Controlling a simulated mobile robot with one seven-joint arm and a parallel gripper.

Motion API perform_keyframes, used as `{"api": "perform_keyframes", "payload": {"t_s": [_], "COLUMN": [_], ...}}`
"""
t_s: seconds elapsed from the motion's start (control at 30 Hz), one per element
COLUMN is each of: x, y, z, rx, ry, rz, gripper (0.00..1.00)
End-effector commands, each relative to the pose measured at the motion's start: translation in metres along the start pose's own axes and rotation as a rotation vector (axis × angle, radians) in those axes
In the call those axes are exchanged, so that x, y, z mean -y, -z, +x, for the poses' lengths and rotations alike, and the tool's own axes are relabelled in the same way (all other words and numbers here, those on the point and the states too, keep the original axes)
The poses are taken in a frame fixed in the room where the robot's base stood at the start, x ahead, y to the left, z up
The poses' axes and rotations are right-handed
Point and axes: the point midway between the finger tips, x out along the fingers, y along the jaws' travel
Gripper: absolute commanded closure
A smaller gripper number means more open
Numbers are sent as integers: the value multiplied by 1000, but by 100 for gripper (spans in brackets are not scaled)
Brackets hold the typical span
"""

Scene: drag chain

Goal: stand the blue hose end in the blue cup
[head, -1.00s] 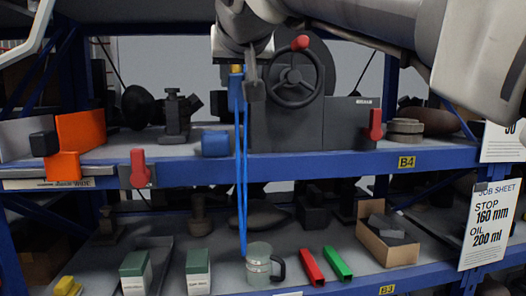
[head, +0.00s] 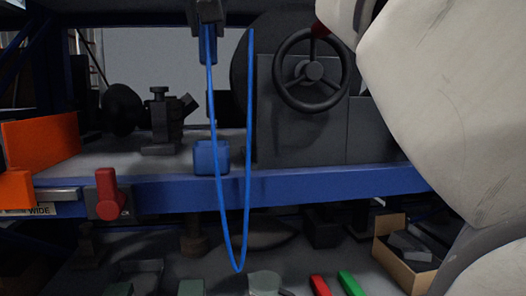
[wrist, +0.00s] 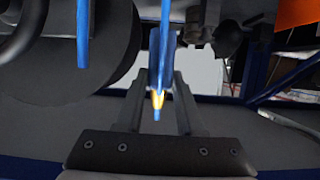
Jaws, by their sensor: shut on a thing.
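My gripper (head: 207,20) is at the top of the head view, shut on the blue hose (head: 247,110) near one end. In the wrist view the hose's yellow band and blue tip (wrist: 157,104) show between the fingers (wrist: 157,92). From my gripper the hose hangs in a long loop below the shelf edge, and its other strand rises to the right in front of a dark machine. The blue cup (head: 211,158) stands on the upper shelf near its front edge, well below my gripper. The hanging strand passes in front of the cup. The cup's inside is hidden.
A dark machine with a handwheel (head: 313,72) stands right of the cup. A dark fitting (head: 160,125) and orange bins (head: 40,140) are to the left. A red handle (head: 107,193) sits at the blue shelf edge (head: 330,185). A clear mug (head: 265,283) is below.

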Motion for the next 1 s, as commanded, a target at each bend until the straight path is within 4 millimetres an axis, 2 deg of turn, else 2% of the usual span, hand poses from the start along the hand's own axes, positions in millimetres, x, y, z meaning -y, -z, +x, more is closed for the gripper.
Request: {"api": "perform_keyframes", "payload": {"t_s": [0.5,0.7,0.87,1.0], "x": [0,0,0,0], "y": [-96,-120,-128,-146], "z": [36,46,50,56], "rx": [2,1,0,1], "ry": [1,1,0,0], "rz": [-1,-1,-1,-2], "gripper": [100,100,100,100]}}
